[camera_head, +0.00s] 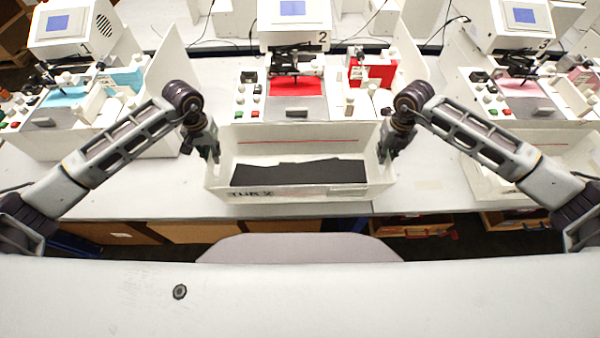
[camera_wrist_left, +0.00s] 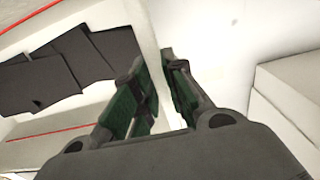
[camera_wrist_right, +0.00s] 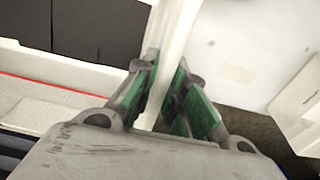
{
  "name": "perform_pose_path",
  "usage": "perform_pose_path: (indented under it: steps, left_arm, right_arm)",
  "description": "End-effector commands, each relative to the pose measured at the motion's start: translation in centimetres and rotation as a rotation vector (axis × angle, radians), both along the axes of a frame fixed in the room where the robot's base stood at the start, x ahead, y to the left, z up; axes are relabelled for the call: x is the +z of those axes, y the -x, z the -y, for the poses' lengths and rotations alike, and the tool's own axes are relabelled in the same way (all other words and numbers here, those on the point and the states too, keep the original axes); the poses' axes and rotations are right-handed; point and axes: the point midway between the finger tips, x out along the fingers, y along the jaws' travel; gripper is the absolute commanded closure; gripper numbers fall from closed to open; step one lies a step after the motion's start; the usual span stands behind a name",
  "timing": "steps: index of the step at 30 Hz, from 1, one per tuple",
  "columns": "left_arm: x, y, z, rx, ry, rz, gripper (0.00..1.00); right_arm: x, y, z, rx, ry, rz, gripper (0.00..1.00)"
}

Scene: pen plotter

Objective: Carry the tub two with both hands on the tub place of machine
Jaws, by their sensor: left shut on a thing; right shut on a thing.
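The tub two (camera_head: 300,188) is a white open box marked "TUB 2" on its front wall, with black sheets (camera_head: 300,172) lying inside. It is in front of machine 2 (camera_head: 295,22), at the front of the white table. My left gripper (camera_head: 212,152) is shut on the tub's left wall. In the left wrist view its green-padded fingers (camera_wrist_left: 155,90) straddle that wall. My right gripper (camera_head: 388,152) is shut on the tub's right wall, and the right wrist view shows its fingers (camera_wrist_right: 168,85) on both sides of the wall. I cannot tell whether the tub touches the table.
Machine 1 (camera_head: 75,25) stands to the left and machine 3 (camera_head: 518,20) to the right. Another white tub (camera_head: 490,180) stands in front of machine 3. The table (camera_head: 120,185) is bare to the left of tub two. A seat back (camera_head: 300,248) is below the table's front edge.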

Motion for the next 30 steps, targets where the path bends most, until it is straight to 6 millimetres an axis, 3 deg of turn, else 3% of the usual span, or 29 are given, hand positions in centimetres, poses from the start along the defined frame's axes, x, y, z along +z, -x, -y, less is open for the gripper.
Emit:
perform_pose_path:
  steps: [9, 30]
  left_arm:
    - [0.85, -0.04, -0.20, 0.002, -0.004, 0.000, 1.00]
    - [0.85, -0.04, -0.24, 0.002, -0.005, 0.000, 1.00]
  right_arm:
    - [0.89, -0.12, 0.25, -0.005, 0.004, 0.002, 1.00]
    - [0.90, -0.13, 0.30, -0.005, 0.005, 0.002, 1.00]
